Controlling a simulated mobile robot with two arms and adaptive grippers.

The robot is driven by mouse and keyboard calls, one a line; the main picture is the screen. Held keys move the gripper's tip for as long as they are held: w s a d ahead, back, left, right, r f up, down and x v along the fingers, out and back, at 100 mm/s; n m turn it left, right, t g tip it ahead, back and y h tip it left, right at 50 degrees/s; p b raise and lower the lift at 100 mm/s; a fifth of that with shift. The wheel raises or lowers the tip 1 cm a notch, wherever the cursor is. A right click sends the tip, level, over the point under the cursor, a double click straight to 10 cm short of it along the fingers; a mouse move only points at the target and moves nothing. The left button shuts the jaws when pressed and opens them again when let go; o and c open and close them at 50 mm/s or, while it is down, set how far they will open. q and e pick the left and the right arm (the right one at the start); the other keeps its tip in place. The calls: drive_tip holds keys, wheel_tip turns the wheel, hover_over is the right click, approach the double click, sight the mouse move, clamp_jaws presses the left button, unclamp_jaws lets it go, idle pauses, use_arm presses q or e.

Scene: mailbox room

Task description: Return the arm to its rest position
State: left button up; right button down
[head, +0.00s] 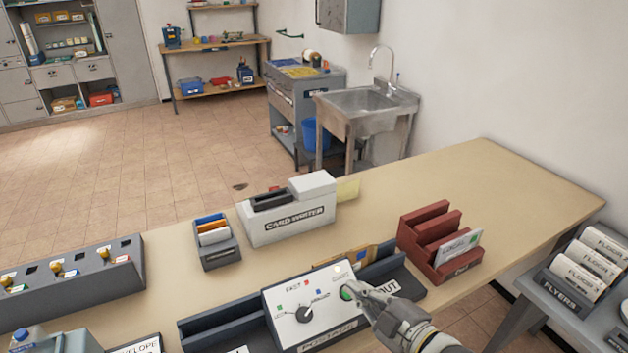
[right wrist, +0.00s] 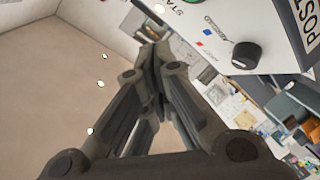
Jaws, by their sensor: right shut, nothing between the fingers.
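My right gripper (head: 362,287) is shut and empty. In the head view its fingertips are at the right side of the white postage machine (head: 312,316), close to its green button (head: 347,293); I cannot tell whether they touch it. The machine has a dark knob (head: 304,314) on its sloped face. In the right wrist view the closed fingers (right wrist: 155,62) point away, beside the machine's panel with the same knob (right wrist: 246,55). My left gripper is not in view.
On the table (head: 490,205) stand a card writer (head: 290,222), a small card holder (head: 216,248) and a red rack (head: 437,240) with an envelope. A flyer rack (head: 590,270) is at the right. The table's back right is clear.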

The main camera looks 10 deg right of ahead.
drive_tip(key=s+d+f+m+g+h, duration=0.4)
drive_tip(key=s+f+m, duration=0.3)
drive_tip(key=s, duration=0.5)
drive_tip(key=s+d+f+m+g+h, duration=0.25)
drive_tip(key=s+f+m+g, duration=0.45)
drive_tip(key=s, duration=0.4)
wheel_tip(320, 180, down, 28)
drive_tip(key=s+g+b, duration=0.1)
drive_tip(key=s+b, duration=0.1)
drive_tip(key=s+d+f+g+h+b, duration=0.1)
drive_tip(key=s+d+f, duration=0.1)
drive_tip(key=s+f, duration=1.4)
drive_tip(key=shift+s+d+f, duration=0.15)
drive_tip(key=shift+s+d, duration=0.1)
